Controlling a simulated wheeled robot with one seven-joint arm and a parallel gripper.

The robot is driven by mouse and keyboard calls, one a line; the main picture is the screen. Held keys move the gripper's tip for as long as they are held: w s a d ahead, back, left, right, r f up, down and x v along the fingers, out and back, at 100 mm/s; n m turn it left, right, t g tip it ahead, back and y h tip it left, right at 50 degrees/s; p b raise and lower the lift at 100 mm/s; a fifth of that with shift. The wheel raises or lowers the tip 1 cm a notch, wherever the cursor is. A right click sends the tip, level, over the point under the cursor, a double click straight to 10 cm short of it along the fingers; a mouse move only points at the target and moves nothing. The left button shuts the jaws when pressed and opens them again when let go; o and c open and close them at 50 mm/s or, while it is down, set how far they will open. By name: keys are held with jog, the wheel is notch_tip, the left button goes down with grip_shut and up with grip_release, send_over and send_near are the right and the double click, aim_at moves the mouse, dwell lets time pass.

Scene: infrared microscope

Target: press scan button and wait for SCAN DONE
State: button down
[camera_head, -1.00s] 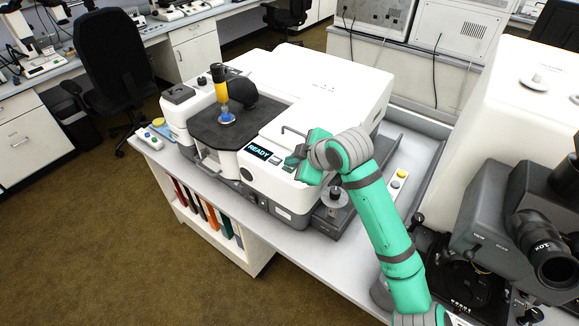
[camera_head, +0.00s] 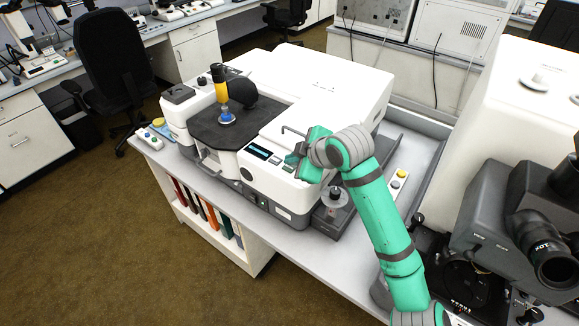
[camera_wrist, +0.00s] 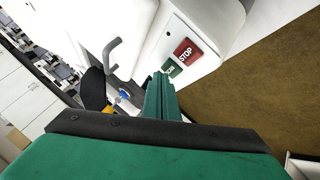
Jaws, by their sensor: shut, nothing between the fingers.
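The white infrared microscope (camera_head: 325,85) stands on the bench in the head view. Its dark display (camera_head: 258,152) shows small marks too fine to read. My gripper (camera_head: 293,158) is at the front panel, right of the display; it is shut and empty. In the wrist view my shut green fingers (camera_wrist: 160,80) end at the green scan button (camera_wrist: 173,69), covering part of its label. I cannot tell whether they touch it. A red STOP button (camera_wrist: 185,51) sits beside it, clear of the fingers.
A bent grey handle (camera_wrist: 112,55) rises near my fingers. Another large instrument (camera_head: 520,215) stands at the right. Floor is open at the left.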

aim_at(292, 169)
jog(key=shift+r, duration=0.3)
jog(key=shift+r, duration=0.1)
jog(key=shift+r, duration=2.4)
